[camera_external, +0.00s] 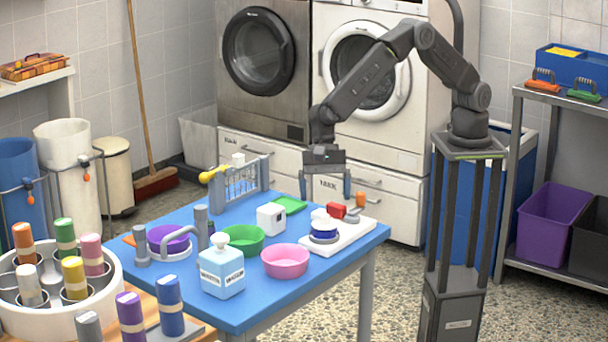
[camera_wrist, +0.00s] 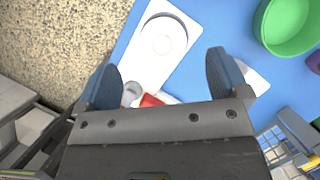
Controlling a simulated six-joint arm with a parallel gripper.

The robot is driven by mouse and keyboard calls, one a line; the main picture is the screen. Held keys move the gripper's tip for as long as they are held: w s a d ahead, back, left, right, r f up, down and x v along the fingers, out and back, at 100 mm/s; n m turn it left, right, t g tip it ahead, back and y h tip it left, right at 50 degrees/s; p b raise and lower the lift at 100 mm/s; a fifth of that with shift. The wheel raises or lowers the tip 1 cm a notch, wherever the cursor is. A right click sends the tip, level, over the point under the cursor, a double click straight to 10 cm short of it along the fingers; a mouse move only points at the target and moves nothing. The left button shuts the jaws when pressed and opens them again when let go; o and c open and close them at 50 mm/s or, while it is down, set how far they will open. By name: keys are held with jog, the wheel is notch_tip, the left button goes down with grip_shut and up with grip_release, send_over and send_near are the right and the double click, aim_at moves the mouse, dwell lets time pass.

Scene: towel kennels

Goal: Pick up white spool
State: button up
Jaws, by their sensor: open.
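A small white piece (camera_external: 319,214) also sits on the white board (camera_external: 352,234), and I cannot tell for sure which is meant. My gripper (camera_external: 325,194) hangs above the back of the blue table near that board, fingers apart and pointing down. In the wrist view the fingers (camera_wrist: 163,82) are spread with nothing held between them. The board (camera_wrist: 136,57) lies below and beyond them, with a red piece (camera_wrist: 152,100) partly hidden.
The round holder (camera_external: 88,318) carries several coloured cylinders. On the blue table (camera_external: 225,309) are a pink bowl (camera_external: 286,261), a green bowl (camera_external: 243,239), a light-blue bottle (camera_external: 221,270), a white box (camera_external: 271,218) and a wire rack (camera_external: 242,183). Table room is tight.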

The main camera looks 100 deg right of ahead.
aim_at(324, 216)
jog(key=shift+d+x, duration=0.15)
jog(key=shift+x, duration=1.35)
jog(key=shift+d+x, duration=0.2)
jog(key=shift+x, duration=1.35)
jog(key=shift+f, duration=0.15)
jog(key=c, duration=1)
jog(key=shift+o, duration=0.2)
jog(key=shift+w, duration=0.1)
